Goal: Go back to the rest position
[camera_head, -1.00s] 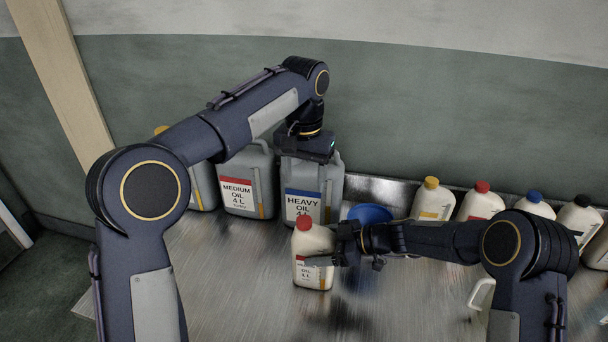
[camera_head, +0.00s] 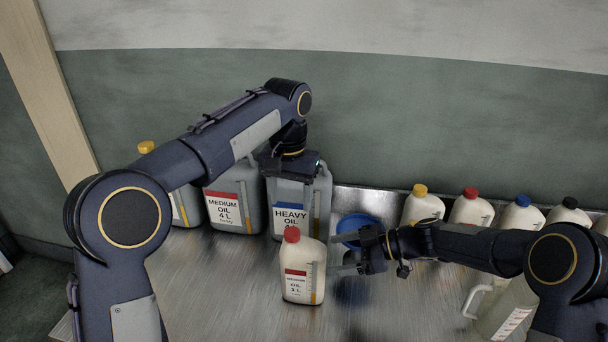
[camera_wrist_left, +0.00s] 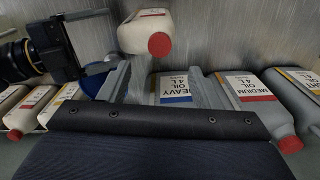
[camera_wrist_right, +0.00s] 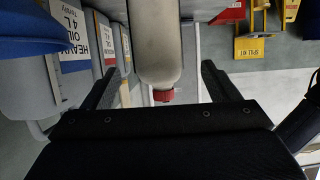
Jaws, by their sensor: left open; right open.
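My left gripper (camera_head: 290,168) is open above the grey HEAVY OIL 4 L canister (camera_head: 291,220). Its two fingers (camera_wrist_left: 160,85) show over that canister (camera_wrist_left: 176,87) in the left wrist view; whether they touch it I cannot tell. My right gripper (camera_head: 345,256) is open, just right of a small white MEDIUM OIL 1 L bottle with a red cap (camera_head: 302,267). The bottle stands upright on the metal table. In the right wrist view the bottle (camera_wrist_right: 158,45) lies ahead, between the lines of the open fingers (camera_wrist_right: 158,85).
A grey MEDIUM OIL canister (camera_head: 223,205) stands left of the heavy one. A blue funnel-like object (camera_head: 356,226) sits behind my right gripper. Several small capped bottles (camera_head: 470,207) line the back right, and a pale jug (camera_head: 505,305) stands front right. The table's front middle (camera_head: 235,300) is bare.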

